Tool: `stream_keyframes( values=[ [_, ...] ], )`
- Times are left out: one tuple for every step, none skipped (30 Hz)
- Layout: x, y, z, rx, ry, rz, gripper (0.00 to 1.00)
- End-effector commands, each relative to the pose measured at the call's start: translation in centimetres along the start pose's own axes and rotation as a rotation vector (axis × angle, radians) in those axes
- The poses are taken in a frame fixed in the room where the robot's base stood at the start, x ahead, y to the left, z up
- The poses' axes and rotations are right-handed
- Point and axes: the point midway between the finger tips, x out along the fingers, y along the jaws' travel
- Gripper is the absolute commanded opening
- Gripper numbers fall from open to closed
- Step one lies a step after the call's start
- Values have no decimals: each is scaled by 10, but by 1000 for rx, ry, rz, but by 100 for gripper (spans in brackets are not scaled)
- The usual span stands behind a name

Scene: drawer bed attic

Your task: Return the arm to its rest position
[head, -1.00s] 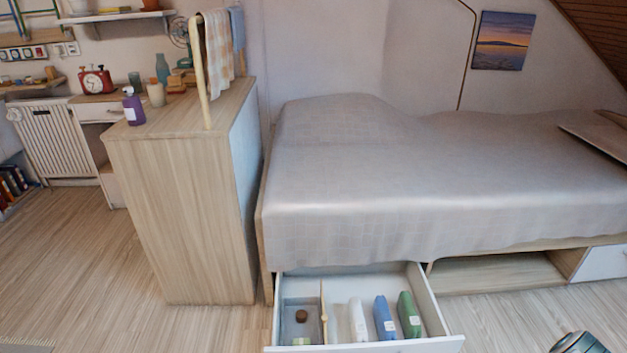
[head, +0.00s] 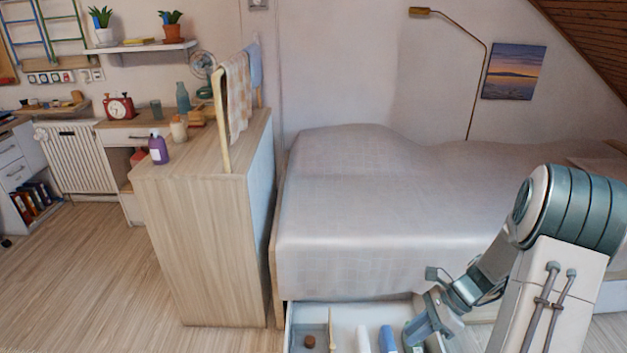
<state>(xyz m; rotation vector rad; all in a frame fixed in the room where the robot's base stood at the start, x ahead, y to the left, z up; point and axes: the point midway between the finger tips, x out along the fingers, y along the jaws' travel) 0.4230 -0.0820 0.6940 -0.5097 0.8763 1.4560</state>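My arm (head: 560,260) comes in from the right of the head view, a white and teal limb folded toward the bed. My gripper (head: 428,322) is at its lower left end, low over the right part of the open drawer under the bed. Its fingers are small and partly merged with what lies behind them, so I cannot tell whether they are open or shut, or hold anything. The drawer (head: 291,335) is pulled out. In it are a small brown round thing (head: 309,342), a white item (head: 363,340) and a blue item (head: 388,338). The green item's place is behind my gripper.
The bed (head: 400,220) fills the middle and right. A wooden cabinet (head: 205,245) with a towel rail (head: 222,120) and a purple bottle (head: 158,148) stands to its left. Floor (head: 85,270) is free on the left. A sloped ceiling is at upper right.

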Motion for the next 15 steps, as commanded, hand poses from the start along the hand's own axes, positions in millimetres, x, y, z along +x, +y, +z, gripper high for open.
stream_keyframes(
  values=[
    [-18, 9, 23, -87, 48, 1, 20],
    [-24, 14, 32, -136, 74, 4, 20],
    [-32, 20, 44, -202, 108, 9, 20],
    [-38, 26, 52, -251, 133, 13, 20],
    [-44, 31, 61, -300, 158, 17, 20],
    [-52, 38, 72, -366, 192, 23, 20],
    [-58, 43, 81, -416, 216, 26, 20],
    [-63, 48, 89, -466, 241, 31, 20],
    [-71, 56, 100, -532, 274, 37, 20],
    [-76, 62, 108, -580, 298, 42, 20],
    [-82, 68, 115, -629, 322, 48, 20],
    [-89, 75, 126, -695, 354, 54, 20],
    [-94, 81, 133, -744, 378, 59, 20],
    [-100, 87, 140, -792, 401, 64, 20],
    [-106, 95, 149, -857, 433, 71, 20]
  ],
)
